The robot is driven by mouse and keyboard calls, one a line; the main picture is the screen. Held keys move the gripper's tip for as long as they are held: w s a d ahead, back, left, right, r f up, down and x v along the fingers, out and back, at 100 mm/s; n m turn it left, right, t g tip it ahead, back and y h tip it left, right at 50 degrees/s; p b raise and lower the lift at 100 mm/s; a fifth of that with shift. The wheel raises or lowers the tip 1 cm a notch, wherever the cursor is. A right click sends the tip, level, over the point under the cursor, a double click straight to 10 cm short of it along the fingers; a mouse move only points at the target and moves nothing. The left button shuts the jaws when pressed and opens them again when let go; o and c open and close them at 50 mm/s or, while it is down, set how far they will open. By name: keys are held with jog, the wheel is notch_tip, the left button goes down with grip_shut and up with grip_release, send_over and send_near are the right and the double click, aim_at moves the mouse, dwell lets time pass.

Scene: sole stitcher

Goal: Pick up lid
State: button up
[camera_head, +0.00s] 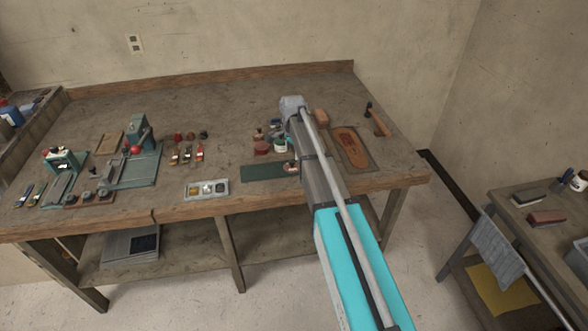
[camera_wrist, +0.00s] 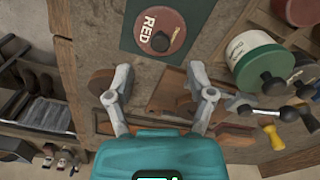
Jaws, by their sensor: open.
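A round dark-red lid (camera_wrist: 166,24) with a black knob and a label reading RED lies on a dark green mat (camera_wrist: 128,38) at the top of the wrist view. In the head view the mat (camera_head: 258,173) lies near the bench's front edge, with a small reddish round thing, apparently the lid (camera_head: 291,167), at its right end beside my arm. My gripper (camera_wrist: 160,76) is open with nothing between its fingertips. The lid is beyond the fingertips in the wrist view, apart from them. My arm hides the fingers in the head view.
Another red round piece (camera_wrist: 296,10) is at top right. The wooden bench (camera_head: 222,110) has clear space at the back. A metal tray (camera_head: 207,190) lies left of the mat.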

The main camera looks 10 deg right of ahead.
aim_at(292, 162)
jog(key=shift+f, duration=0.1)
dwell(0.3)
jog(key=shift+a+f+b, duration=0.2)
jog(key=shift+f+b, duration=2.3)
jog(key=shift+b, duration=0.1)
jog(key=shift+c, duration=0.3)
jog(key=shift+s, duration=0.1)
jog(key=c, duration=0.8)
